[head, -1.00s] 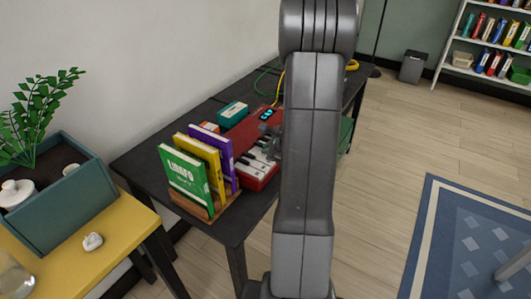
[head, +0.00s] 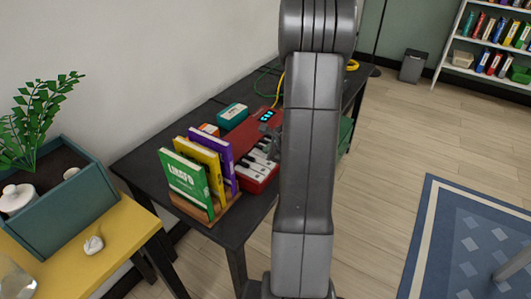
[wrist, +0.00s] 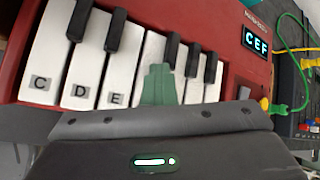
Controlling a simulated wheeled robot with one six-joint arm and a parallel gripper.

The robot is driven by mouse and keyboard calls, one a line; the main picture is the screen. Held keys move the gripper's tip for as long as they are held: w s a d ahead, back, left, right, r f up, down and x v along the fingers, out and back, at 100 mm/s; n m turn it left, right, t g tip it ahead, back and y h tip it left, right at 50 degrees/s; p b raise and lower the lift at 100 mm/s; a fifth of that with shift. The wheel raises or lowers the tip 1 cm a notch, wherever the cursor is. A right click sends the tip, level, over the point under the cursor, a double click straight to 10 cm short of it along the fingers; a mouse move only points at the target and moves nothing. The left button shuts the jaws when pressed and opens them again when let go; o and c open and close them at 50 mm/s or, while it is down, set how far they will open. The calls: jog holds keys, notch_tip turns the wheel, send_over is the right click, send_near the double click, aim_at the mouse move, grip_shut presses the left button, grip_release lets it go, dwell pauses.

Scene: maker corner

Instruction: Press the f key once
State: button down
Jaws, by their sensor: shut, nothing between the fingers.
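A red keyboard (head: 257,178) with white and black keys lies on the dark table, partly behind my arm. In the wrist view, its white keys labelled C (wrist: 40,82), D (wrist: 79,91) and E (wrist: 115,99) show at left. My gripper (wrist: 158,72) is shut and empty, its green fingers over the white key just right of E, the f key (wrist: 152,46). The fingers hide that key's label. I cannot tell whether the tips touch it. The keyboard's display (wrist: 256,41) reads "CEF".
A wooden holder with green (head: 185,181), yellow and purple books stands in front of the keyboard. A teal box (head: 232,112) sits behind it. Green and yellow cables (wrist: 292,62) run at the keyboard's right.

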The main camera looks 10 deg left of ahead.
jog(key=shift+w+a+r, duration=0.1)
jog(key=shift+w+r, duration=0.1)
jog(key=shift+r+p, duration=0.35)
jog(key=shift+r, duration=0.15)
notch_tip(320, 180, up, 4)
jog(key=p, duration=0.3)
jog(key=shift+r, duration=0.1)
jog(key=shift+s+r, duration=0.1)
dwell(0.3)
